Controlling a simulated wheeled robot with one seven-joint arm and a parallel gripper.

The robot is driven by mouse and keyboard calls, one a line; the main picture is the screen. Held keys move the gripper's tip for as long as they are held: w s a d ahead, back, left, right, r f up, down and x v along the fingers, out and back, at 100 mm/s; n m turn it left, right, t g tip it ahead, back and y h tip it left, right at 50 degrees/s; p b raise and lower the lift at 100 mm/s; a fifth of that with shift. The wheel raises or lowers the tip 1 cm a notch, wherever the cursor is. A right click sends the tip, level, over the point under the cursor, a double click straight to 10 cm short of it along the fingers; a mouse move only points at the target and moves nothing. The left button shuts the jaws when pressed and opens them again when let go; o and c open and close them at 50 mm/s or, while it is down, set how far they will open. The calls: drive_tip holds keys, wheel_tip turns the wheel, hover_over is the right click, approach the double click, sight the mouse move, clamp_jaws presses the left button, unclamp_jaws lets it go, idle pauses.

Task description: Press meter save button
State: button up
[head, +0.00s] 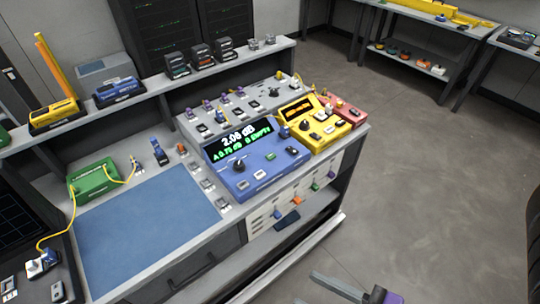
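The blue meter (258,172) stands on the bench in the middle of the head view. Its lit display (238,142) reads "2.06 dB" above, with "A 0.75 dB B EMPTY" in green below. A black knob (239,165) and several small light and dark buttons sit on its sloped front. The button labels are too small to read, so I cannot tell which is save. Part of my gripper (362,294) shows at the bottom edge, with grey and purple pieces, low in front of the bench and well apart from the meter. Its fingertips are not clear.
A yellow device (312,125) and a red device (343,110) stand right of the meter. A blue mat (150,235) and a green box (93,180) with yellow fibre lie left. A raised shelf (160,85) runs behind. The floor (430,190) at right is clear.

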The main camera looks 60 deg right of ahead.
clamp_jaws()
idle(1.4)
